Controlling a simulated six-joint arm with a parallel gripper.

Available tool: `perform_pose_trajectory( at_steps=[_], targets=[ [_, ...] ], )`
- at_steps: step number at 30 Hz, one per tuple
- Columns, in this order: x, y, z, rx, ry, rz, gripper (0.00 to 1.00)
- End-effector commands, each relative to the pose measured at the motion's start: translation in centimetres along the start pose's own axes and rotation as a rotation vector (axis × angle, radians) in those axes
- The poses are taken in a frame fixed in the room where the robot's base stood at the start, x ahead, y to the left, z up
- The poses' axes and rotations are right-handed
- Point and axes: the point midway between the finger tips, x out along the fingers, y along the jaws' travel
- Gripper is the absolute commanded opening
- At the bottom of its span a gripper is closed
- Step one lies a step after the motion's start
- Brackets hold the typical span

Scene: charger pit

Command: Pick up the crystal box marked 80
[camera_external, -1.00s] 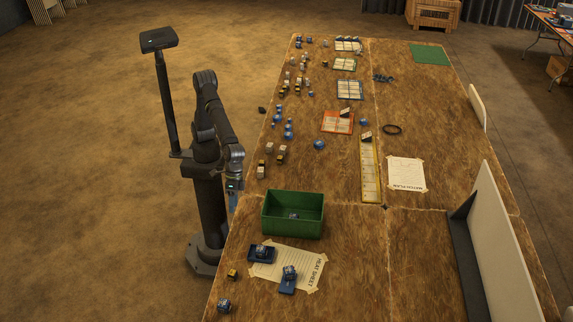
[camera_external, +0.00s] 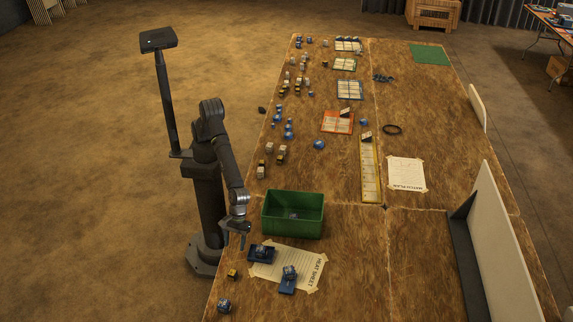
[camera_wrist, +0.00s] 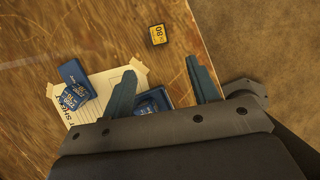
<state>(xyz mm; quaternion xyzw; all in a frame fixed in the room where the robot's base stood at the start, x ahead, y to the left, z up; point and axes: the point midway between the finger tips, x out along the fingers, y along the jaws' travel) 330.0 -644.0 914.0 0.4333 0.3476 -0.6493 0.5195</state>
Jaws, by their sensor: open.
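A small yellow-and-black box (camera_wrist: 158,36) lies on the bare wood in the wrist view, with a marking that reads as 80. It also shows near the table's front left edge in the external view (camera_external: 232,273). My gripper (camera_external: 240,236) is open and empty above the table, left of the green bin. In the wrist view, my gripper (camera_wrist: 160,68) has its fingers spread, and the yellow box appears just beyond the fingertips, apart from them.
The green bin (camera_external: 292,231) is right of my gripper. Two blue holders with blue boxes (camera_external: 262,254) (camera_external: 288,283) sit on or by the heat sheet (camera_external: 312,268). A blue box (camera_external: 224,305) is near the front corner. Several small boxes stand farther back.

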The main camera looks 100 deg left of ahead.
Motion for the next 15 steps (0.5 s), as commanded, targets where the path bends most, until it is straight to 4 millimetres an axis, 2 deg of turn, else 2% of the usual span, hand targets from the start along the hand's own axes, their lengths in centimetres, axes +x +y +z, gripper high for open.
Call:
perform_pose_trajectory(
  at_steps=[1, 9, 15],
  targets=[
    [1.4, -0.1, -0.1, 0.000, 0.003, -0.002, 0.55],
    [7.0, 0.0, 0.0, 0.003, 0.002, -0.001, 0.55],
    [9.3, 0.0, 0.0, 0.002, 0.000, -0.001, 0.55]
  ],
)
